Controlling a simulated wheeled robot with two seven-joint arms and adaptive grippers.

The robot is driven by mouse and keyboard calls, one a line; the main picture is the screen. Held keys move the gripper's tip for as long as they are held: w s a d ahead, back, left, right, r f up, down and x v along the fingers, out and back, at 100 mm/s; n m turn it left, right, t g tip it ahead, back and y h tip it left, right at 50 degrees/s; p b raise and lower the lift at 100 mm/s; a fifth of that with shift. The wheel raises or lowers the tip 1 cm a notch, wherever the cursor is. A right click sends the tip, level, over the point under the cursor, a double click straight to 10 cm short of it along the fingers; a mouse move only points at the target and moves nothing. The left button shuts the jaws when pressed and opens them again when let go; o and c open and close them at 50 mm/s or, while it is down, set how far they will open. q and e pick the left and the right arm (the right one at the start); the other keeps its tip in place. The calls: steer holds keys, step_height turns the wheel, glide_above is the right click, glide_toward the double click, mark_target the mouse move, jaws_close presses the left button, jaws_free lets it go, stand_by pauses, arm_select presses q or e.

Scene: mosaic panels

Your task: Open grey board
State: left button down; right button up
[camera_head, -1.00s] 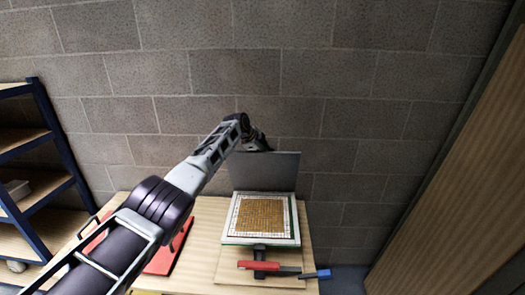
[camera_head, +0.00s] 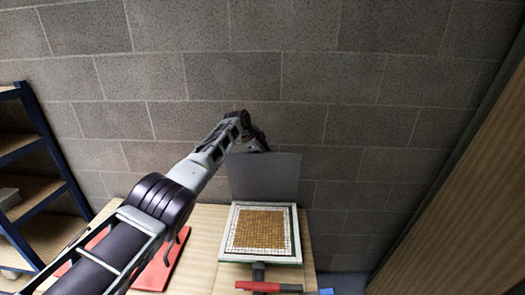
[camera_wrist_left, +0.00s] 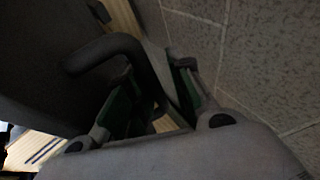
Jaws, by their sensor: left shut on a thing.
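The grey board (camera_head: 266,180) stands upright at the back edge of the mosaic panel (camera_head: 262,230) in the head view, hinged open. The panel has an orange-brown tiled centre and a white border. My left gripper (camera_head: 258,143) is at the top edge of the board, partly hidden by its own wrist. In the left wrist view the fingers (camera_wrist_left: 155,100) are closed on the dark curved handle (camera_wrist_left: 110,50) of the board. The board (camera_wrist_left: 35,55) fills the left of that view. My right gripper is not in view.
The wooden table (camera_head: 205,245) carries a red board (camera_head: 160,265) at left and a red-handled tool (camera_head: 262,286) in front of the panel. A block wall (camera_head: 330,100) stands close behind. Blue-framed shelves (camera_head: 40,190) are at left, a wooden panel (camera_head: 460,190) at right.

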arm_select(q)
steer(key=shift+d+r, duration=0.1)
steer(key=shift+d, duration=0.25)
steer(key=c, duration=1.5)
jaws_free()
steer(key=shift+w, duration=0.1)
steer(key=shift+w+d+f, duration=0.15)
steer(key=shift+w+f, duration=0.2)
steer(key=shift+s+a+r, duration=0.25)
steer(key=shift+a+r, duration=0.05)
steer(key=shift+a, duration=0.05)
steer(key=shift+d+v, duration=0.1)
steer(key=shift+v, duration=2.65)
steer(key=shift+d+v, duration=0.15)
steer(key=shift+v, duration=2.6)
steer(key=shift+r, duration=0.15)
